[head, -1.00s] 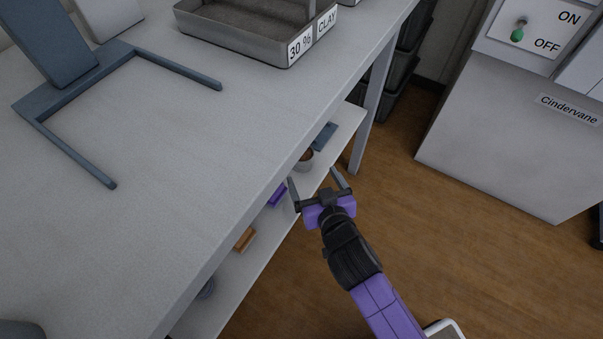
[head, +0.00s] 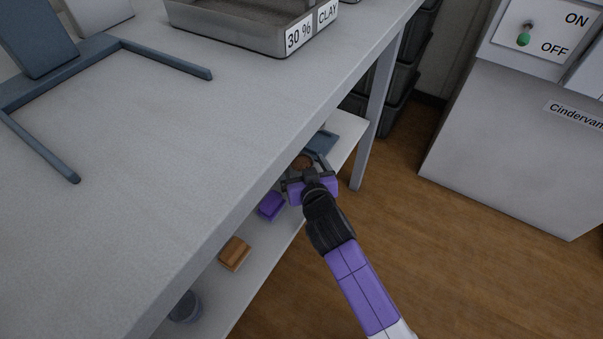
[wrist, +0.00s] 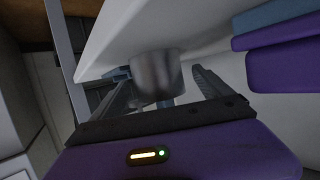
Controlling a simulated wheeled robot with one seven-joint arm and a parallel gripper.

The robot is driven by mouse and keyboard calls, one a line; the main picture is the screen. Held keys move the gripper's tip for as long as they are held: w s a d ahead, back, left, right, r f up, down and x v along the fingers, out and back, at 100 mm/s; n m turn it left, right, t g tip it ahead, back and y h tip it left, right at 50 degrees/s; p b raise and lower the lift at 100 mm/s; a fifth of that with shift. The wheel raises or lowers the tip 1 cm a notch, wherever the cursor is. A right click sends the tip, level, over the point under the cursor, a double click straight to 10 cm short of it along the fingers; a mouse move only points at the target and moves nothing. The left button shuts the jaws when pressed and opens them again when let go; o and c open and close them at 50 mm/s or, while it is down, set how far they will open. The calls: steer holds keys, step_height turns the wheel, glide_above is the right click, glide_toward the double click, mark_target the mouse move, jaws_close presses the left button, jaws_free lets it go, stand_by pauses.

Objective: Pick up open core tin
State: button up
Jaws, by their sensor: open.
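The open core tin (head: 303,161) is a small round tin with a brown inside, on the lower shelf under the bench. In the head view it is partly hidden by my gripper (head: 307,170). In the wrist view the tin (wrist: 158,75) shows as a grey metal cylinder between the two fingers of my gripper (wrist: 165,85). The fingers are open, one on each side of it. I cannot tell whether either finger touches it.
On the lower shelf (head: 222,290) are a blue-grey flat thing (head: 321,143), a purple block (head: 271,205), an orange-brown block (head: 235,253) and a grey round container (head: 186,307). The benchtop (head: 190,150) overhangs the shelf. Open wooden floor (head: 450,260) lies to the right.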

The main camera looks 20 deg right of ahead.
steer(key=shift+w, duration=0.15)
steer(key=c, duration=1.6)
